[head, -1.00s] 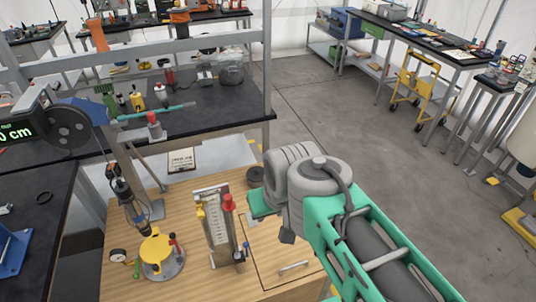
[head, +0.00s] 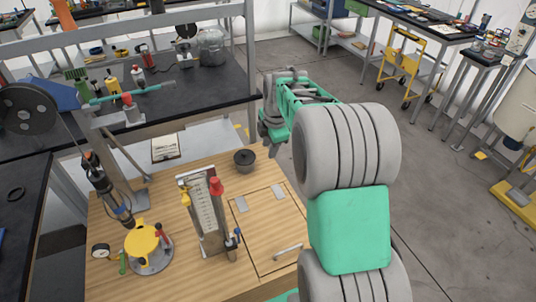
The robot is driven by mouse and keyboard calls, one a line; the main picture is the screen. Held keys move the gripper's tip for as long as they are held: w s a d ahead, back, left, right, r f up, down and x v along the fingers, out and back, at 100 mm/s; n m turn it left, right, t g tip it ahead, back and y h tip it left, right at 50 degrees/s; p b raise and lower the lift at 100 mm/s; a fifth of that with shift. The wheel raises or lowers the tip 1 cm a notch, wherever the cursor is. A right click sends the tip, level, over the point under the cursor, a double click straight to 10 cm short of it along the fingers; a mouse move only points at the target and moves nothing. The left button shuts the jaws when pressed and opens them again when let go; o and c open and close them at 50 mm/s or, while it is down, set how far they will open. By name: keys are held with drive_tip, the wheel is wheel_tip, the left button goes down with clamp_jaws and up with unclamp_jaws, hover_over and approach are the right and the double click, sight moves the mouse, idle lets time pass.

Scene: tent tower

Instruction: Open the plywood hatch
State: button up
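The plywood hatch (head: 262,228) is a square panel in the right part of the wooden bench top. It lies flat and looks closed. A metal bar handle (head: 288,252) is on its near side, and two grey hinge plates (head: 241,204) are at its far side. My arm rises on the right and covers the ground just right of the hatch. The end of my arm with my gripper (head: 268,140) is beyond the hatch, above and apart from it. It is small and seen from behind, so its fingers cannot be made out.
A gauge panel (head: 203,212) with red and yellow knobs stands left of the hatch. A yellow-topped round device (head: 148,245) is farther left. A dark round pot (head: 244,160) stands behind the hatch. A black-topped bench (head: 190,95) lies beyond. The floor to the right is open.

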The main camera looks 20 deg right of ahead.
drive_tip(key=x, duration=0.4)
drive_tip(key=shift+w+f+p, duration=0.1)
drive_tip(key=shift+f+p, duration=0.2)
drive_tip(key=shift+f, duration=0.05)
drive_tip(key=shift+c, duration=0.4)
clamp_jaws()
idle(0.5)
drive_tip(key=shift+o, duration=0.4)
unclamp_jaws()
drive_tip(key=shift+r, duration=0.1)
